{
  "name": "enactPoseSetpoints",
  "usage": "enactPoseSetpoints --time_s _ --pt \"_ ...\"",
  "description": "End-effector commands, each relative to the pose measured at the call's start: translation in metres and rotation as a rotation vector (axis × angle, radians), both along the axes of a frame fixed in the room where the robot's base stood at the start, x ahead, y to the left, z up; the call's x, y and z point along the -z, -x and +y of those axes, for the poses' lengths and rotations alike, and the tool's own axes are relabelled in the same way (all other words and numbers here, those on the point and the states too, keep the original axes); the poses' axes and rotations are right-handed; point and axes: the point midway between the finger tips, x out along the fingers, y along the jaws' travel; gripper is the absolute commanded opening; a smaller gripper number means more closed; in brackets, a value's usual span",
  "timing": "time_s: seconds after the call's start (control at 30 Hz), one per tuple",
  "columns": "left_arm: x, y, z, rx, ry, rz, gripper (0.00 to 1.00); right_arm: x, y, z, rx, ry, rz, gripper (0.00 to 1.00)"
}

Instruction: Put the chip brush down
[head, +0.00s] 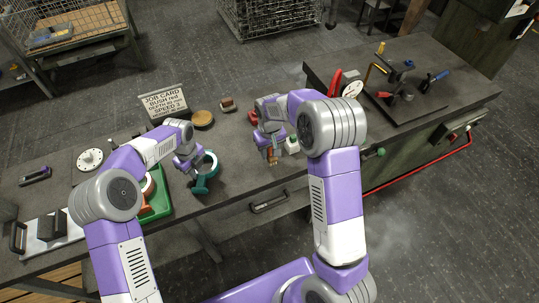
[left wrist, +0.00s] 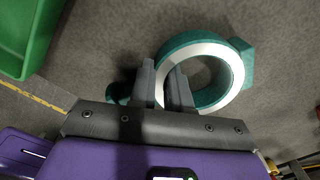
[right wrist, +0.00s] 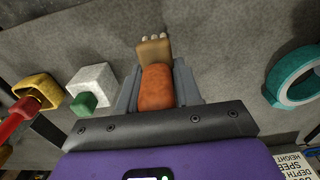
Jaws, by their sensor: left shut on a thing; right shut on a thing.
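The chip brush (right wrist: 156,85) is in my right gripper (right wrist: 158,90), with its orange part between the fingers and its tan end with pale tips pointing away. In the head view the chip brush (head: 272,157) shows below my right gripper (head: 268,147), over the bench near the front edge. I cannot tell whether it touches the bench. My left gripper (left wrist: 166,82) is shut on the wall of a teal ring-shaped valve casting (left wrist: 228,85) with a pale machined face. The casting also shows in the head view (head: 206,172), at the bench's front edge.
A green tray (head: 158,208) with parts is left of the casting. A job card (head: 165,103), a round wooden disc (head: 202,119) and a brown block (head: 227,104) stand behind.

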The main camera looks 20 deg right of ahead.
Motion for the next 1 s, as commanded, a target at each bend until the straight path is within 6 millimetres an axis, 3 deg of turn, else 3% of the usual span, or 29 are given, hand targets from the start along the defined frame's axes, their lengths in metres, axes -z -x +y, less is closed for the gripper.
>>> enactPoseSetpoints --time_s 0.17,0.53,0.57,0.7,1.0 --pt "-0.003 -0.002 -0.001 0.000 0.004 -0.007 0.00 0.025 0.000 -0.001 0.001 0.000 0.003 0.00" --pt "-0.003 -0.002 -0.001 0.000 0.004 -0.007 0.00 0.029 0.000 0.000 0.000 0.000 0.001 0.00" --pt "-0.003 -0.002 -0.001 0.000 0.004 -0.007 0.00 0.029 0.000 0.000 0.000 0.000 0.001 0.38" --pt "-0.003 -0.002 -0.001 0.000 0.004 -0.007 0.00 0.029 0.000 0.000 0.000 0.000 0.002 0.59" --pt "-0.003 -0.002 -0.001 0.000 0.004 -0.007 0.00 0.027 0.000 0.000 0.000 0.000 0.001 0.59"
